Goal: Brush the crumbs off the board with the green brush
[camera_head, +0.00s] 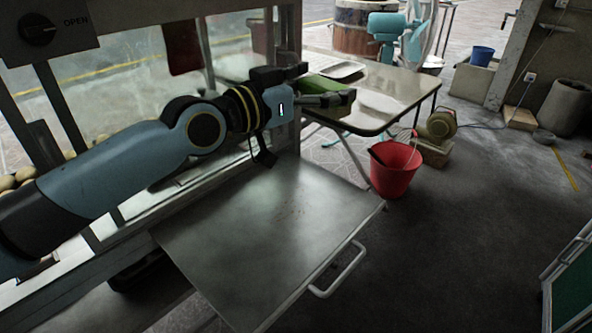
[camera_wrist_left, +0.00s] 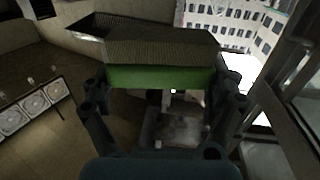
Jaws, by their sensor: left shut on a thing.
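The green brush (camera_head: 316,85) is between the fingers of my left gripper (camera_head: 325,84), held in the air beyond the far end of the metal board. In the left wrist view the brush (camera_wrist_left: 160,77) lies across the shut fingers (camera_wrist_left: 165,95), with its dark bristle block facing away from the palm. The grey metal board (camera_head: 262,235) sticks out flat in the lower middle, with a bar handle on its right edge. Faint reddish specks, possibly crumbs (camera_head: 291,212), show on it; they are too small to tell apart. My right gripper is not in view.
A glass-fronted cabinet (camera_head: 130,60) stands left of the board. A table (camera_head: 390,100) stands beyond the board, and a red bucket (camera_head: 396,170) stands on the floor beyond its right corner. The dark floor to the right is mostly clear.

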